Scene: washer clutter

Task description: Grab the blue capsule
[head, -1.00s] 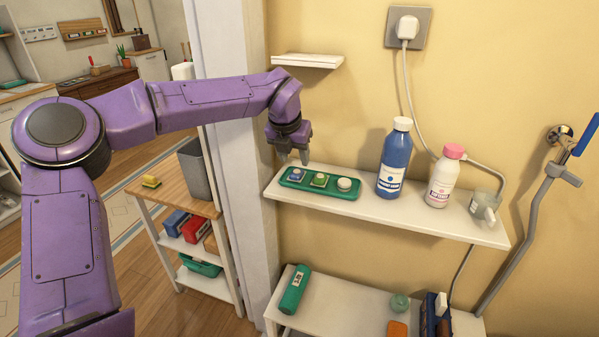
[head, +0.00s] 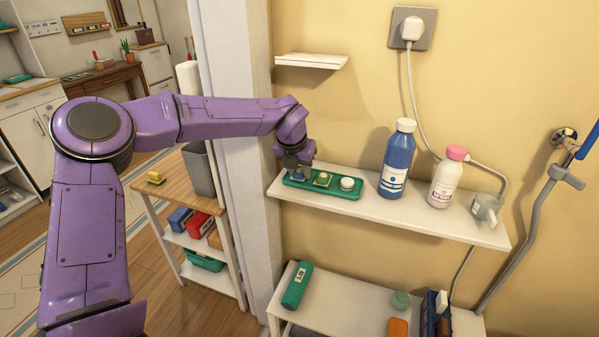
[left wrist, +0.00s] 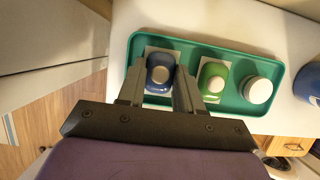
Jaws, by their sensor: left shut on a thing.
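The blue capsule (left wrist: 160,68) sits at the left end of the green tray (left wrist: 221,117), on a pale square, in the left wrist view. My left gripper (left wrist: 158,85) has its two fingers on either side of the capsule and is shut on it. In the head view my left gripper (head: 297,172) points down at the left end of the tray (head: 331,191) and hides the capsule. A green capsule (left wrist: 213,77) and a round white-topped piece (left wrist: 257,89) sit to the right in the same tray. My right gripper is not in view.
The tray stands on a white wall shelf (head: 420,222). A blue bottle (head: 396,160) and a white bottle with pink cap (head: 446,180) stand to its right, then a clear cup (head: 486,208). A small empty shelf (head: 312,61) is above. A white post (head: 240,130) is at left.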

